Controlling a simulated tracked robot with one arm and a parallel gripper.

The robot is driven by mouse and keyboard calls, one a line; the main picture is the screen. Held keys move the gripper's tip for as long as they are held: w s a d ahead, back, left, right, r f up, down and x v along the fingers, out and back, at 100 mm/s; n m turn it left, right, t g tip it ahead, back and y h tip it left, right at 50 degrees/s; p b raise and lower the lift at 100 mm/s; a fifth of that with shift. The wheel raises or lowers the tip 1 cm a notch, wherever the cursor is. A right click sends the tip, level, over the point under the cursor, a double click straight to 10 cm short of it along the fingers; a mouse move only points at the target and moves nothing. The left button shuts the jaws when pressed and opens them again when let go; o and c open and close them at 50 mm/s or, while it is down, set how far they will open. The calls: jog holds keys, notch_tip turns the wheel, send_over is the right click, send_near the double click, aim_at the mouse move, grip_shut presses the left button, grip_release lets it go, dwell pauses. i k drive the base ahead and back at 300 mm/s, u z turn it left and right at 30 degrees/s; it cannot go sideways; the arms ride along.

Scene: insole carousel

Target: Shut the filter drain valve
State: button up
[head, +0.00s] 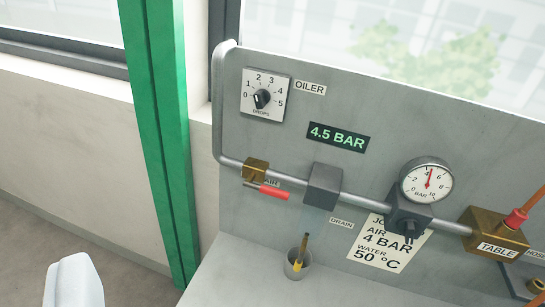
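The filter (323,186) is a grey block on the pipe, in the middle of the panel. A label reading DRAIN (341,222) is below it and to the right. A thin brass-coloured piece (304,243), which looks like the drain valve, stands below the filter, with its yellow lower end at the mouth of a small grey cup (297,264). I cannot tell whether it is open or whether water runs. A white rounded part (74,281), apparently one finger of my gripper, shows at the bottom left, well apart from the valve. No second finger shows, so its opening is hidden.
A brass air valve (256,169) with a red handle (273,192) sits left of the filter. A gauge (427,181), regulator (408,215) and brass TABLE block (492,236) are to the right. A green post (163,130) stands left of the panel. The shelf front looks clear.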

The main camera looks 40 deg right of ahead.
aim_at(298, 263)
jog(key=z, duration=0.05)
jog(key=k, duration=1)
jog(key=z, duration=1.3)
jog(key=k, duration=0.2)
jog(key=u, duration=0.2)
